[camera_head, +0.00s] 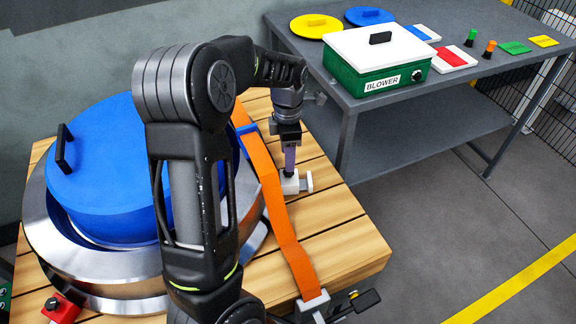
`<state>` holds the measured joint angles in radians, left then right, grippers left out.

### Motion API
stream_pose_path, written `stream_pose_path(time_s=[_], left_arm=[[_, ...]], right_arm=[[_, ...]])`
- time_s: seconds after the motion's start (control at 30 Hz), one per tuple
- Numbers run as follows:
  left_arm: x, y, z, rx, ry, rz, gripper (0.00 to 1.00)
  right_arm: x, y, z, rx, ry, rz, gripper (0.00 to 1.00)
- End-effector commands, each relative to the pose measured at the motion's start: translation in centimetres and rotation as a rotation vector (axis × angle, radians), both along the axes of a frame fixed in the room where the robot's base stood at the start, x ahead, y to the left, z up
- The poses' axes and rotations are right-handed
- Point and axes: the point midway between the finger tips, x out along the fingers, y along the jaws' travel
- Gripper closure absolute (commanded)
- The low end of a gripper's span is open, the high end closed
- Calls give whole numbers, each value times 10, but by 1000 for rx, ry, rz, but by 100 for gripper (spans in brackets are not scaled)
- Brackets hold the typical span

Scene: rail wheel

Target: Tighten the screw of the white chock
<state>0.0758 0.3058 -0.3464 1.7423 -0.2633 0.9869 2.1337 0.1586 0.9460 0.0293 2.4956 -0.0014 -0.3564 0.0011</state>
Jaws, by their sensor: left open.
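The white chock (291,187) sits on the wooden slats just right of the steel rail wheel (105,272), beside the orange strap. A small white knob-like part (308,182) sticks out on its right side; I cannot tell for sure whether it is the screw. My left gripper (290,166) points down right above the chock, its fingers at or very near the chock's top. It is open, but whether it touches or straddles any part is too small to tell. My left arm hides part of the wheel. My right gripper is out of view.
A blue lid (110,165) with a black handle covers the wheel. An orange strap (278,215) runs past the chock to a buckle (313,303). A red chock (62,309) is front left. A grey table (460,40) behind holds a BLOWER box (378,75) and small items.

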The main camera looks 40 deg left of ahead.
Motion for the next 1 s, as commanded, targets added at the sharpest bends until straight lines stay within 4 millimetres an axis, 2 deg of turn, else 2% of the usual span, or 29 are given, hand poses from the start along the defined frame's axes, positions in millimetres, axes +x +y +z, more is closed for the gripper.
stream_pose_path(time_s=[0.1, 0.3, 0.67, 1.0], left_arm=[[-1, 0, -20, -1, 5, 0, 51], [-1, 0, -46, 0, 3, 0, 51], [0, 0, -52, 0, 0, -1, 51], [0, 0, -51, 0, 0, 0, 79]], right_arm=[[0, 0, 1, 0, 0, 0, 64], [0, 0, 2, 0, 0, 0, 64], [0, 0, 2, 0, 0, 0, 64], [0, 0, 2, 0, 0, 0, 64]])
